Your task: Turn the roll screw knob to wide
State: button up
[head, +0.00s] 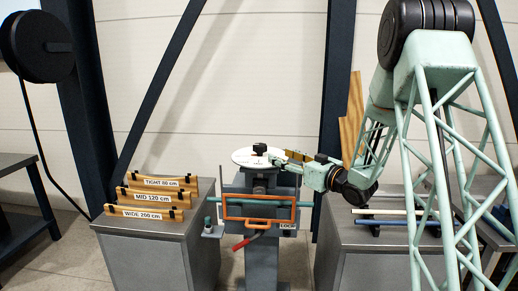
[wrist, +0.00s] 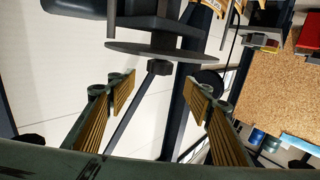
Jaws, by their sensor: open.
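The roll screw knob (head: 260,149) is small and black and stands on top of a white dial disc (head: 243,158) on the central machine. The dial's markings are too small to read. In the wrist view, which looks upside down, the knob (wrist: 159,67) hangs from the edge-on disc (wrist: 125,48), between the fingers in the picture and beyond their tips. My gripper (head: 285,158) is at the disc's right side in the head view. In the wrist view my gripper (wrist: 166,88) is open and empty, its yellow ribbed pads apart, with no visible contact with the knob.
On the left bench (head: 160,235) stand wooden gauges marked TIGHT 80 cm (head: 163,182), MID 120 cm (head: 152,195) and WIDE 200 cm (head: 147,213). An orange frame (head: 258,222), a red-gripped lever (head: 242,244) and a LOCK label (head: 288,227) are below the dial. Coloured bars (head: 390,212) lie right.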

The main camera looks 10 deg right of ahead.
aim_at(264, 149)
jog(key=shift+w+a, duration=0.1)
jog(key=shift+p+x, duration=0.35)
jog(key=shift+x, duration=6.4)
jog(key=shift+c, duration=0.7)
jog(key=c, duration=0.7)
